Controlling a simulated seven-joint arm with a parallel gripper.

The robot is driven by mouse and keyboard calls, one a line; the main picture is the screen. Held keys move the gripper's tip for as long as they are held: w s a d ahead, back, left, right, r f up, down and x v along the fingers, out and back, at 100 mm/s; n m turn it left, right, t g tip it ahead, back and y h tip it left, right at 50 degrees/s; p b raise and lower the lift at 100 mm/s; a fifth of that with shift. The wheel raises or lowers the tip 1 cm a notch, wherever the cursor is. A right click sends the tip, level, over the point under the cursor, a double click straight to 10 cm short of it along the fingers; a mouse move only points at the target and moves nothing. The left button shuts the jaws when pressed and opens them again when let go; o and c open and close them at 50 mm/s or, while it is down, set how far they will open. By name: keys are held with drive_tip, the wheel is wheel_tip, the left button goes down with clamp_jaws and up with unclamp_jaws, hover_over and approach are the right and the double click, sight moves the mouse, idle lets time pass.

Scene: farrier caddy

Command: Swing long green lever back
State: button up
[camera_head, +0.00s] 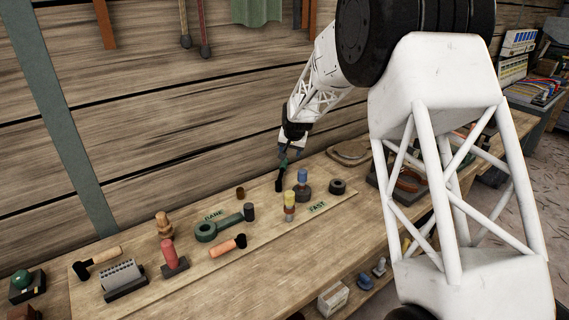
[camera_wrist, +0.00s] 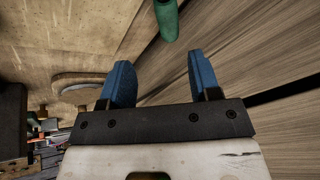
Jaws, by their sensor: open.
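A lever with a green upper end (camera_head: 284,163) and a dark lower part stands near the back of the wooden board in the head view. Its rounded green end also shows at the top edge of the wrist view (camera_wrist: 166,18). My gripper (camera_head: 290,152) is just above and beside this end in the head view. In the wrist view my gripper (camera_wrist: 158,68) has its two blue fingers apart, with nothing between them. The green end lies beyond the fingertips, apparently apart from them. The lever's lower part is outside the wrist view.
A flat green ring-ended piece (camera_head: 206,231) lies on the board (camera_head: 255,262). A plank wall rises close behind. Hammers and blocks occupy the left.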

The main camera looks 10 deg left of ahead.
sight(285, 162)
drive_tip(key=shift+w+a+f, duration=0.65)
drive_tip(key=shift+a+f, duration=0.1)
drive_tip(key=shift+f, duration=0.05)
drive_tip(key=shift+x, duration=3.85)
clamp_jaws()
